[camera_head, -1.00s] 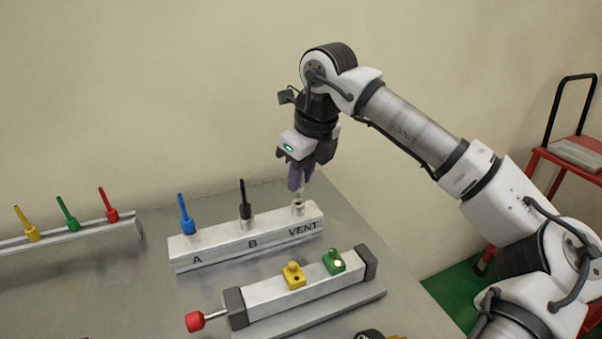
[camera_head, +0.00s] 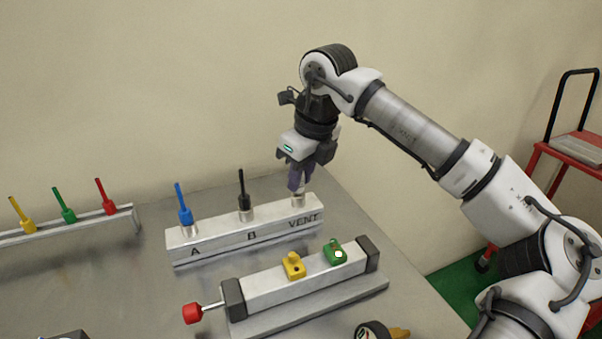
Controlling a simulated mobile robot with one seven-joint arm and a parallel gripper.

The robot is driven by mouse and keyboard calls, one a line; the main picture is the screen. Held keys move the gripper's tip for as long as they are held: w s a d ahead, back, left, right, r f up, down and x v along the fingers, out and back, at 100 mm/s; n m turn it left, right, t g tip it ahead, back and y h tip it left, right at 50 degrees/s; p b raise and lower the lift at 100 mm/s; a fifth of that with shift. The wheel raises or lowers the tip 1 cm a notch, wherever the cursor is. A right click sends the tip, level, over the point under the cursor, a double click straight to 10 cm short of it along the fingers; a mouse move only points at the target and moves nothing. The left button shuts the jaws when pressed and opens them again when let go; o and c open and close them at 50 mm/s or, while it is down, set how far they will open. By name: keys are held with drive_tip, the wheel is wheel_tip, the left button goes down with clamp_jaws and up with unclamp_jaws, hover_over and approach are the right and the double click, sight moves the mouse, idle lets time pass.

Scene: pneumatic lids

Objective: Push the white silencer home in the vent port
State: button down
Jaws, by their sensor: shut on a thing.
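The manifold block (camera_head: 215,247), marked A, B and VENT, stands on the grey table with a blue plug (camera_head: 184,205) in A and a black plug (camera_head: 243,192) in B. My gripper (camera_head: 297,188) is upright over the VENT end, shut on the white silencer (camera_head: 299,191). Only a small pale part of the silencer shows below the purple fingertips. It stands just over the vent port (camera_head: 298,201), close to its collar. I cannot tell how deep it sits in the port.
In front lies a cylinder unit (camera_head: 305,280) with a red knob (camera_head: 192,313), a yellow fitting (camera_head: 293,265) and a green fitting (camera_head: 335,252). A rack (camera_head: 85,222) with yellow, green and red plugs is at left. A dark round object (camera_head: 373,331) lies at the front edge.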

drive_tip(key=shift+f+b, duration=0.3)
drive_tip(key=shift+f, duration=0.15)
drive_tip(key=c, duration=1.2)
unclamp_jaws()
drive_tip(key=shift+o, duration=0.2)
drive_tip(key=shift+r, duration=0.15)
drive_tip(key=p+v, duration=0.4)
drive_tip(key=v, duration=0.2)
drive_tip(key=shift+r, duration=0.4)
drive_tip(key=shift+s+d, duration=0.1)
drive_tip(key=v, duration=1.3)
drive_tip(key=shift+r, duration=0.4)
drive_tip(key=shift+s+d+f, duration=0.1)
drive_tip(key=shift+s, duration=0.05)
